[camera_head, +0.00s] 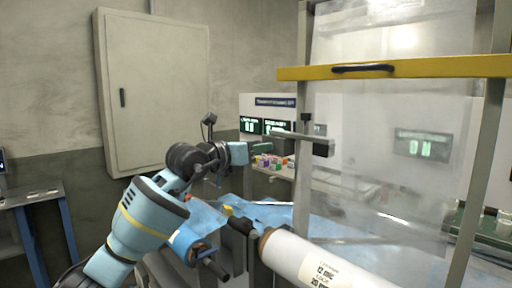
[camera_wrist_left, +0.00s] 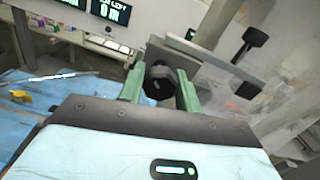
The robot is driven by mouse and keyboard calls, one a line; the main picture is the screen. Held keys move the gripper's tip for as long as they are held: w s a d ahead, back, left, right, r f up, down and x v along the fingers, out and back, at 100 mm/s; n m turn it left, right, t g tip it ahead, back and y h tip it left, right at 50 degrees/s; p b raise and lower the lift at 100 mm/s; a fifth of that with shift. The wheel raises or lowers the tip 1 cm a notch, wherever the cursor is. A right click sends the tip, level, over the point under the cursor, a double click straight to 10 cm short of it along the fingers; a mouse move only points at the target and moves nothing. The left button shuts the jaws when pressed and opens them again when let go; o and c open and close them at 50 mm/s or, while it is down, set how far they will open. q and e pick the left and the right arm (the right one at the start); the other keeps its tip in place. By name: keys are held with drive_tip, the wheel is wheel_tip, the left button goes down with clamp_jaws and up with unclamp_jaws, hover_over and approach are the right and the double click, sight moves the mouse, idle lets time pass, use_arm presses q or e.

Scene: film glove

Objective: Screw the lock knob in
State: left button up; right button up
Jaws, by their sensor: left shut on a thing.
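My left gripper (camera_head: 272,147) is at the grey metal bracket (camera_head: 303,137) on the near upright of the film frame. In the left wrist view, the two green fingers of this gripper (camera_wrist_left: 161,92) are shut on a black ribbed lock knob (camera_wrist_left: 158,82). The knob is in front of the bracket (camera_wrist_left: 205,60); how far it is screwed in cannot be seen. In the head view the fingers and arm largely hide the knob. A second black knob (camera_wrist_left: 251,42) sticks up from the bracket's right part. My right gripper is not in view.
A yellow bar with a black handle (camera_head: 363,68) crosses the frame above the bracket. A hanging clear film sheet (camera_head: 400,150) is right of it. A white film roll (camera_head: 315,262) lies below. A wall cabinet (camera_head: 155,90) stands behind my left arm.

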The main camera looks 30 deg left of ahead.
use_arm(q)
drive_tip(key=m, duration=0.2)
drive_tip(key=shift+m, duration=0.4)
drive_tip(key=m, duration=0.2)
drive_tip(key=shift+m+p, duration=0.35)
drive_tip(key=shift+m, duration=0.05)
drive_tip(key=m, duration=0.3)
drive_tip(key=shift+m, duration=0.6)
drive_tip(key=o, duration=0.9)
drive_tip(key=shift+o, duration=0.3)
